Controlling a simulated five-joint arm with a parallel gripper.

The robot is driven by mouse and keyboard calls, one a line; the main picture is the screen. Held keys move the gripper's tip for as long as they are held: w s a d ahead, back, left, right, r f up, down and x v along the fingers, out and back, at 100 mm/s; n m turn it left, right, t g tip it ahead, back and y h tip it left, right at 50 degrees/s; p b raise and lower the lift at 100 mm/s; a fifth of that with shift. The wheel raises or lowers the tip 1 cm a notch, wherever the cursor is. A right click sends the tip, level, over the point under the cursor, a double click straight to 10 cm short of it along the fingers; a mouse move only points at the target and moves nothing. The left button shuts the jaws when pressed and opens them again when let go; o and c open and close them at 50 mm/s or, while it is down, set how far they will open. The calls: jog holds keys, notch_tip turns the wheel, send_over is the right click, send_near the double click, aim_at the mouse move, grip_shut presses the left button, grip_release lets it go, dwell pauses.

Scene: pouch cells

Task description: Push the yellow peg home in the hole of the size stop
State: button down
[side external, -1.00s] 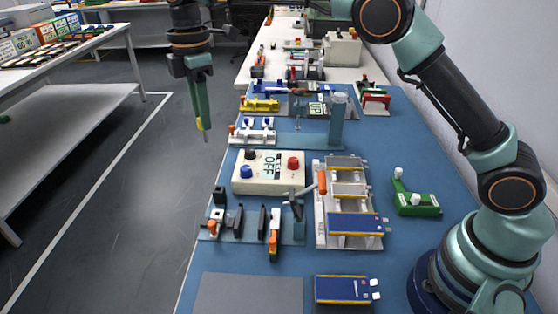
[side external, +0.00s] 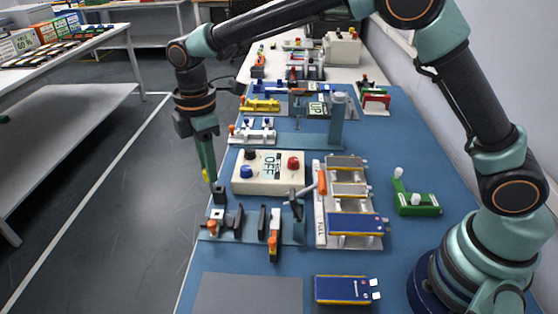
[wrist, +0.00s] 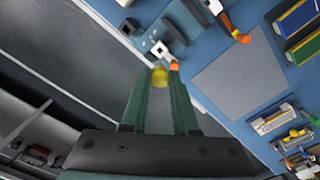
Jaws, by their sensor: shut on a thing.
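My gripper (side external: 207,172) is shut on the yellow peg (side external: 205,175), whose thin grey end points down and slightly right. In the wrist view the yellow peg (wrist: 159,77) shows as a round head between the fingertips of my gripper (wrist: 157,72). Just below the peg in the side view is a small fixture with a dark block (side external: 218,196) and a white block; I take this to be the size stop (side external: 216,215). The white block (wrist: 162,50) lies just beyond the peg in the wrist view. I cannot make out the hole, nor whether the peg touches the fixture.
An orange knob (side external: 237,234) sits at the fixture's front. Dark upright plates (side external: 262,221) and an orange-handled clamp (side external: 274,240) stand to its right. A beige box with an OFF display (side external: 268,172) is behind. A grey mat (side external: 248,293) lies clear in front.

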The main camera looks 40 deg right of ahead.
aim_at(212, 186)
jog(key=shift+f, duration=2.85)
jog(key=shift+f, duration=2.35)
jog(key=c, duration=0.6)
grip_release()
notch_tip(212, 186, up, 12)
jog(key=shift+r, duration=0.1)
